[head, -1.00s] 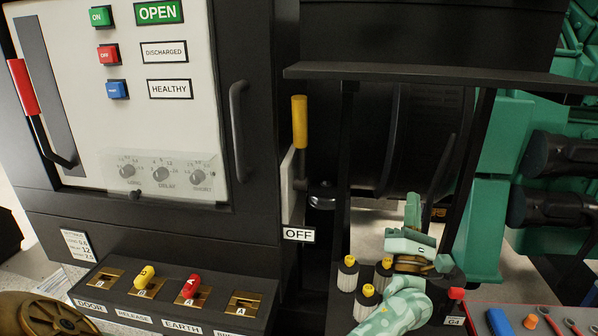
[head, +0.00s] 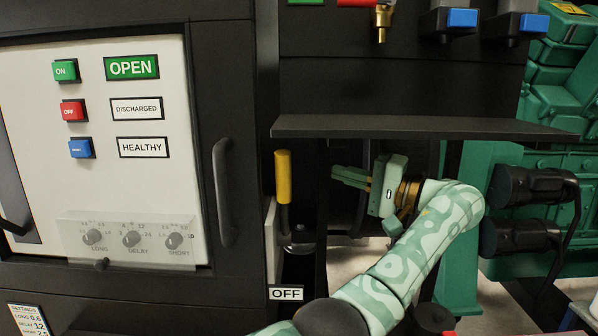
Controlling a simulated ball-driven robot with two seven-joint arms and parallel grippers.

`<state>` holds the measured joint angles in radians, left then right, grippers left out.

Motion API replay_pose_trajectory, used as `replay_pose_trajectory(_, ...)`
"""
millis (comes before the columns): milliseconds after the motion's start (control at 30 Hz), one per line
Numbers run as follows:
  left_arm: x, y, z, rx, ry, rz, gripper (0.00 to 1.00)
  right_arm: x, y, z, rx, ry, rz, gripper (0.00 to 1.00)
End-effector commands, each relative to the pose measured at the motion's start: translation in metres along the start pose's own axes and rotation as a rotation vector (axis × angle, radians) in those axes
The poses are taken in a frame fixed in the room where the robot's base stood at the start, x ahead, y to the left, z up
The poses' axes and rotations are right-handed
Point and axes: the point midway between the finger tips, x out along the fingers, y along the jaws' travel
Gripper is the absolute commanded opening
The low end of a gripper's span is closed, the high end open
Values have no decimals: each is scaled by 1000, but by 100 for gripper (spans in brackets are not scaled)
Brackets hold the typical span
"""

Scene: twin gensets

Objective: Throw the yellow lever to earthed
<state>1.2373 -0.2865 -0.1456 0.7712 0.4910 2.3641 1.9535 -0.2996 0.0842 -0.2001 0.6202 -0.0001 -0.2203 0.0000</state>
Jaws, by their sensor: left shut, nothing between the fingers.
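The yellow lever (head: 283,178) has a yellow grip on a dark rod. It stands upright on the side of the dark switchgear cabinet, above a plate reading OFF (head: 286,293). My left gripper (head: 336,174) is to the right of the lever, under the dark shelf, with its fingers pointing left at about the height of the yellow grip. The fingers are shut and empty, and a gap shows between them and the lever. The lever's lower end is partly lost in dark parts. My right gripper is not in view.
A dark shelf (head: 420,127) juts out just above my left gripper. A dark upright post (head: 322,225) stands close to the fingers. The cabinet door handle (head: 224,192) is left of the lever. Green machinery (head: 560,165) is on the right.

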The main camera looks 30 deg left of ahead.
Motion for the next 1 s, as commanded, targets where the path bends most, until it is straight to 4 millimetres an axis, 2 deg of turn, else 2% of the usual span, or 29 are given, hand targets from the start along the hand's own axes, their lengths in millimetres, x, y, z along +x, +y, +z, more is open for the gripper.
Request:
replay_pose_trajectory(467, 94, -4, 1, 0, -2, -5, 0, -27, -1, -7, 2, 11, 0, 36)
replay_pose_trajectory(700, 83, -3, 29, 0, 2, -2, 0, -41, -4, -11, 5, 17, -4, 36)
replay_pose_trajectory(1000, 80, -1, 38, 2, 0, -3, 0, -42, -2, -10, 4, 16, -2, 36)
